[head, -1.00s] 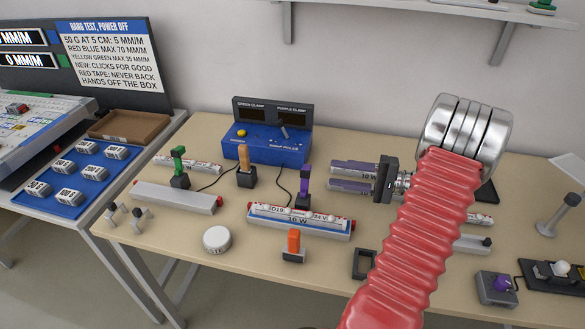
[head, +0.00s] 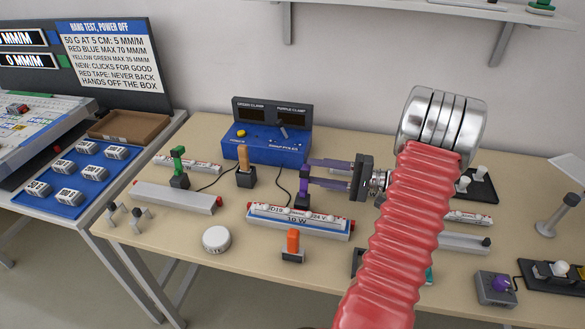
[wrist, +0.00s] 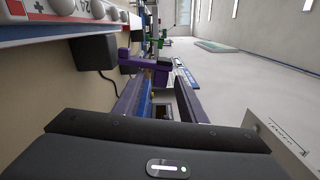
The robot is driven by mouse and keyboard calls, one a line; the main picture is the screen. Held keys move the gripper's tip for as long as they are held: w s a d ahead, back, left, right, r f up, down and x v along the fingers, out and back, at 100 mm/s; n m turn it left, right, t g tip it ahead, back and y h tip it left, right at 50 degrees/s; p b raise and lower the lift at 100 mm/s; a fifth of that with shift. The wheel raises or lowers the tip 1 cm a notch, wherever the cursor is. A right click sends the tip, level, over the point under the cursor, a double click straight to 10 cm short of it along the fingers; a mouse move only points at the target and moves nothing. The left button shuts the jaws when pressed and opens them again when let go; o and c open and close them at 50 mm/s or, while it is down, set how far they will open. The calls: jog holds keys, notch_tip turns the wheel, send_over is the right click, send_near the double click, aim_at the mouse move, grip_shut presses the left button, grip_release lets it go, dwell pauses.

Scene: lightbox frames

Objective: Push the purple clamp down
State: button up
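The purple clamp (head: 304,188) stands upright in a dark base at the middle of the table, behind the right part of the white-and-blue bar. It also shows in the wrist view (wrist: 135,64), with its purple upper part just past my fingertips. My gripper (head: 310,172) comes from the right, level, with its two purple-grey fingers apart and nothing visible between them. The fingertips are close beside the clamp's upper part; I cannot tell whether they touch it.
A blue box (head: 265,150) with two dark displays stands behind the clamp. The green clamp (head: 178,168) and an orange-topped clamp (head: 245,167) stand to the left. The labelled bar (head: 300,222) lies in front, with another orange clamp (head: 293,244) before it. A white round puck (head: 216,239) lies front left.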

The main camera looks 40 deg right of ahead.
jog(key=x, duration=0.7)
jog(key=shift+w+a, duration=0.15)
jog(key=shift+w, duration=0.1)
jog(key=shift+c, duration=0.2)
jog(key=shift+f, duration=0.1)
grip_shut()
